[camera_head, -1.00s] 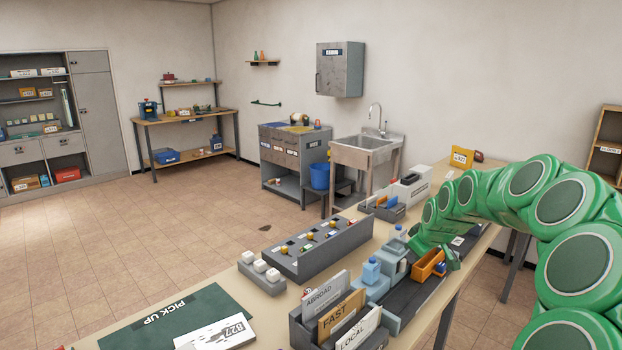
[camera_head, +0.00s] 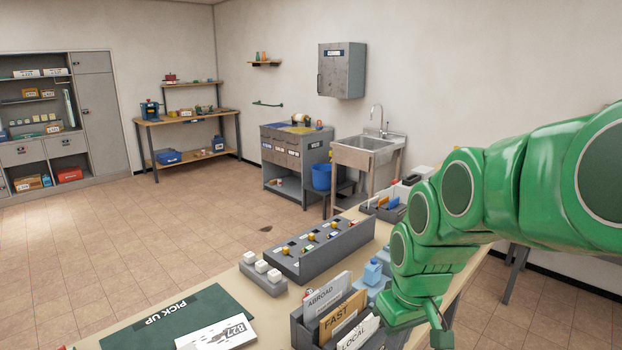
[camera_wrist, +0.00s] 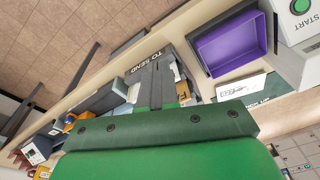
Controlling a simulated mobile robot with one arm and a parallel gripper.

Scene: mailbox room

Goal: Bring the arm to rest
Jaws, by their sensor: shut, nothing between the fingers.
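My green arm (camera_head: 470,190) reaches in from the right side of the head view and bends down over the table. My gripper (camera_head: 440,338) is low at the bottom of that view, just right of the letter sorter (camera_head: 297,328) with the ABROAD, FAST and LOCAL cards. The gripper is shut and empty. Its green body fills the lower part of the wrist view, with the TO SEND label (camera_wrist: 149,61) beyond it. The arm hides part of the right side of the table.
A purple-lined tray (camera_wrist: 228,48) and a START button box (camera_wrist: 298,20) show in the wrist view.

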